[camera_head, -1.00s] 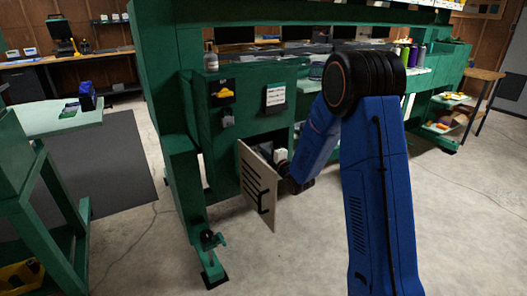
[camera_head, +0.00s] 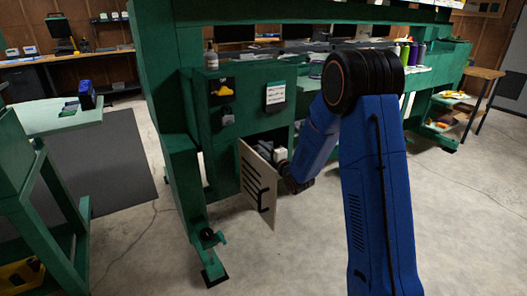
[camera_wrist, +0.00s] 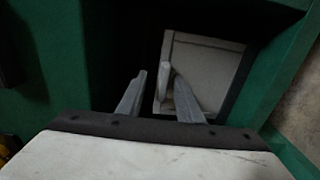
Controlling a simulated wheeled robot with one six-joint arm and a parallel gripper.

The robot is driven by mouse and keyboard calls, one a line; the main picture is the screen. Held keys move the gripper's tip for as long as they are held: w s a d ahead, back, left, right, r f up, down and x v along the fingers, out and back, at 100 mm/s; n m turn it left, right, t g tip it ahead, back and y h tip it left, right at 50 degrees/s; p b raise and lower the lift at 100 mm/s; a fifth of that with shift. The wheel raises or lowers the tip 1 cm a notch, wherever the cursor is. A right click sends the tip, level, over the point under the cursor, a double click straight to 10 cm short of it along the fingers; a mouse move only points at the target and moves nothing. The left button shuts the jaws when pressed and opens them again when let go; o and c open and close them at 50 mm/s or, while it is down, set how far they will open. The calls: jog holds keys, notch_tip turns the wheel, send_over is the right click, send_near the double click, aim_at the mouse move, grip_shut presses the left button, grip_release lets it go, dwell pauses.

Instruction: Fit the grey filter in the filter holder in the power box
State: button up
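The power box (camera_head: 215,175) is the green cabinet at the frame's lower left, and its pale door (camera_head: 257,187) with dark markings stands open. My gripper (camera_wrist: 157,73) is at the opening, its two grey fingers apart; in the head view the door and my arm largely hide it. Inside the dark opening, the wrist view shows a pale grey square panel (camera_wrist: 205,62). A lighter upright tab (camera_wrist: 164,75) stands in front of it, appearing between the fingers. I cannot tell whether the fingers touch it, or whether these parts are the filter or its holder.
A yellow item (camera_head: 221,91) and a white label (camera_head: 275,95) are on the cabinet front. A bottle (camera_head: 211,56) stands on top. A green side bench (camera_head: 60,118) with a blue object (camera_head: 86,94) stands at left. The floor in front is clear.

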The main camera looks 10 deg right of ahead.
jog(key=s+d+r+m+g+h, duration=0.2)
jog(key=s+d+r+m, duration=0.15)
jog(key=s, duration=0.55)
jog(key=s+d+r+m+g+h, duration=0.2)
jog(key=s+m, duration=0.2)
jog(key=s, duration=0.4)
jog(key=s+d+r+m+g+h, duration=0.2)
jog(key=s+d+m, duration=0.15)
jog(key=s, duration=0.55)
jog(key=s+a+r+m+g, duration=0.1)
jog(key=s+m+g, duration=0.5)
jog(key=s, duration=2.4)
jog(key=a+m, duration=0.1)
jog(key=m, duration=0.3)
jog(key=shift+s+m, duration=0.3)
jog(key=shift+s, duration=0.05)
